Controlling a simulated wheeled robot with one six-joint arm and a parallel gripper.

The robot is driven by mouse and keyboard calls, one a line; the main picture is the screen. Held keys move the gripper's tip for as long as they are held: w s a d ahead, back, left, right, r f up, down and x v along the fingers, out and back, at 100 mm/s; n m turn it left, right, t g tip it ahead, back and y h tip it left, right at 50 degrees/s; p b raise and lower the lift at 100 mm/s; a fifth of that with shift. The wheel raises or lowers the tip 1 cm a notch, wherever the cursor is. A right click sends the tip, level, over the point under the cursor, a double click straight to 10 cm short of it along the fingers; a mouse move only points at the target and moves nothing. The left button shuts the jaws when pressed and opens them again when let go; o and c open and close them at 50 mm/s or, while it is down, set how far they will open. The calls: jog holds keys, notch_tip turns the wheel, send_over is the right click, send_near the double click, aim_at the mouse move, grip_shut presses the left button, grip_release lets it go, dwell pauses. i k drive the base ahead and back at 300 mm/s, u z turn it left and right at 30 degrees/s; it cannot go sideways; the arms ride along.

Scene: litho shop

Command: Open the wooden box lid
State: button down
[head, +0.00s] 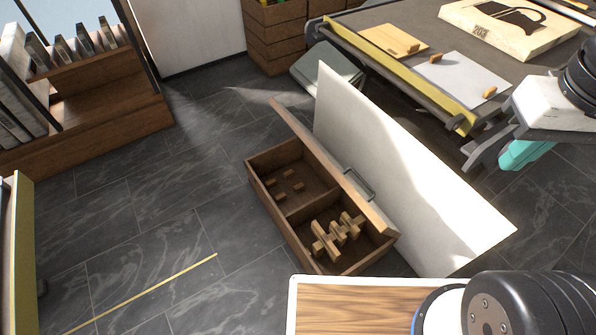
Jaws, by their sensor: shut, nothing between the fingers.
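The wooden box (287,238) stands on the floor in the middle of the head view. Its lid (335,172) is hinged along the right side and stands raised, leaning outward, with a dark handle (357,184) on it. The inside is exposed in two compartments, with small wooden blocks (292,186) in the far one and a notched wooden piece (336,236) in the near one. My gripper (468,160) is at the right, beyond the white panel, shut and empty. It is apart from the lid and handle.
A tall white panel (395,165) stands right behind the lid. A dark worktable (420,85) with a yellow-edged rail is at upper right, and a wooden rack (115,107) at upper left. A wood-topped surface (355,305) is near the bottom. Floor left of the box is clear.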

aim_at(376, 216)
jog(key=u, duration=0.85)
jog(key=i, duration=0.4)
jog(key=z, duration=0.05)
